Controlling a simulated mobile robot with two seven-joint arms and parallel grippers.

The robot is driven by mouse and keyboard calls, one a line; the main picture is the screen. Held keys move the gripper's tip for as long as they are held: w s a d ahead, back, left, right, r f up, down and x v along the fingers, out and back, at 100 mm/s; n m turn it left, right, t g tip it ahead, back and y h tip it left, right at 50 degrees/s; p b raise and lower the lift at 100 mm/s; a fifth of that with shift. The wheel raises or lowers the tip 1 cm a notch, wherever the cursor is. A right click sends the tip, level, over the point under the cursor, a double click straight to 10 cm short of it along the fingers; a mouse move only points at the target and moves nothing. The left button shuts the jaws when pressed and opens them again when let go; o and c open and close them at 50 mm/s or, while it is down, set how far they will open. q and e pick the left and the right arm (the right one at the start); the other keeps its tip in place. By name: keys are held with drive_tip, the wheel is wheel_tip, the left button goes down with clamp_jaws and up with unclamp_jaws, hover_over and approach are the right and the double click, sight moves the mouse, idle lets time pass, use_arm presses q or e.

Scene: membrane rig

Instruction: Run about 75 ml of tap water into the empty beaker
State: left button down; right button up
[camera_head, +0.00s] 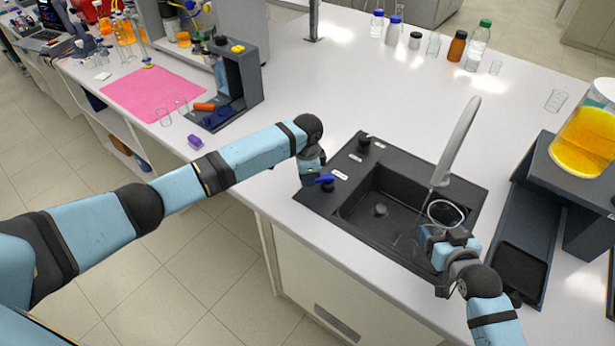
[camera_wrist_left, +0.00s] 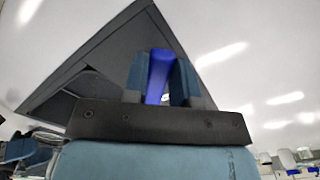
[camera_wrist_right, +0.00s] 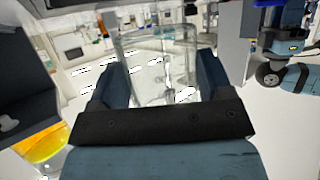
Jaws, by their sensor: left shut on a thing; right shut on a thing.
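A clear glass beaker (camera_head: 441,214) is held in my right gripper (camera_head: 430,236) over the right part of the black sink (camera_head: 385,222), under the end of the grey spout (camera_head: 457,142). The beaker also fills the gap between the fingers in the right wrist view (camera_wrist_right: 158,65). Its water level, if any, cannot be made out. My left gripper (camera_head: 314,180) is shut on a blue tap lever (camera_head: 326,179) at the sink's left corner. The blue lever also shows between the fingers in the left wrist view (camera_wrist_left: 158,75).
A dark stand with a jar of orange liquid (camera_head: 586,140) is right of the sink, beside a dark tray (camera_head: 521,268). Several bottles (camera_head: 457,45) stand at the back. A pink mat (camera_head: 152,94) lies left.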

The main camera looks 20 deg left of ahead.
use_arm(q)
drive_tip(key=shift+w, duration=0.1)
drive_tip(key=c, duration=0.9)
unclamp_jaws()
drive_tip(key=shift+r, duration=0.1)
wheel_tip(320, 180, up, 12)
drive_tip(key=shift+f, duration=0.1)
